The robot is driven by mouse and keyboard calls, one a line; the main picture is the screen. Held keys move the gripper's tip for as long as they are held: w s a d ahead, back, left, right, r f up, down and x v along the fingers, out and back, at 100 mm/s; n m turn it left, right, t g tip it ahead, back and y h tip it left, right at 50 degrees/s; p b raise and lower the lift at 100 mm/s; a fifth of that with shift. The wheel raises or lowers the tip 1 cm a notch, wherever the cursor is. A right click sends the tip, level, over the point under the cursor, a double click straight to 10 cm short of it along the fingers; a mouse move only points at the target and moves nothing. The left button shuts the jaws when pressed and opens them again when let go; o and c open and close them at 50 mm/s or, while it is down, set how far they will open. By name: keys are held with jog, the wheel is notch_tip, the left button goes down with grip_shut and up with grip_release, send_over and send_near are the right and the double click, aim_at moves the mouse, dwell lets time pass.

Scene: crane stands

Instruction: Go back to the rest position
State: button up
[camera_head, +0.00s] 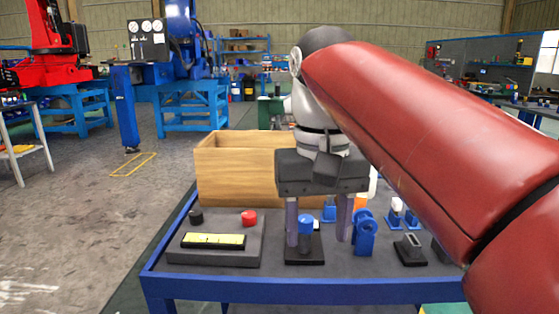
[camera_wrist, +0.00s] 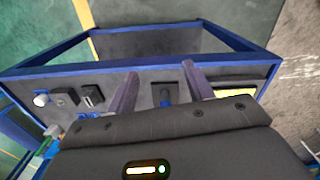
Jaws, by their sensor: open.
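My gripper (camera_head: 318,241) is open, pointing down over the blue-framed table (camera_head: 300,287). Its two grey-purple fingers are spread apart, and nothing is held between them. A blue knob-like part (camera_head: 306,226) on a black base (camera_head: 305,257) shows between the fingers, nearer the left one. In the wrist view the fingers (camera_wrist: 160,69) lie on either side of a dark plate with a blue part (camera_wrist: 165,95). I cannot tell whether a finger touches it. My red arm covers the right side of the head view.
A wooden box (camera_head: 222,177) stands behind the gripper. A grey block (camera_head: 215,253) with red and black knobs and a yellow strip lies left. A blue bracket (camera_head: 365,236) and a black stand (camera_head: 410,250) sit right. Open floor (camera_head: 80,220) lies left of the table.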

jog(key=s+d+f+t, duration=0.2)
jog(key=d+f, duration=0.1)
jog(key=f, duration=0.4)
jog(key=s+d+f+m+t, duration=0.1)
jog(key=s+d+f, duration=0.1)
jog(key=f, duration=0.5)
jog(key=s+d+f+t, duration=0.2)
jog(key=s+d+f, duration=0.1)
jog(key=d+f, duration=0.2)
notch_tip(320, 180, down, 2)
jog(key=shift+f+t, duration=0.1)
jog(key=shift+t, duration=0.2)
jog(key=shift+d, duration=0.1)
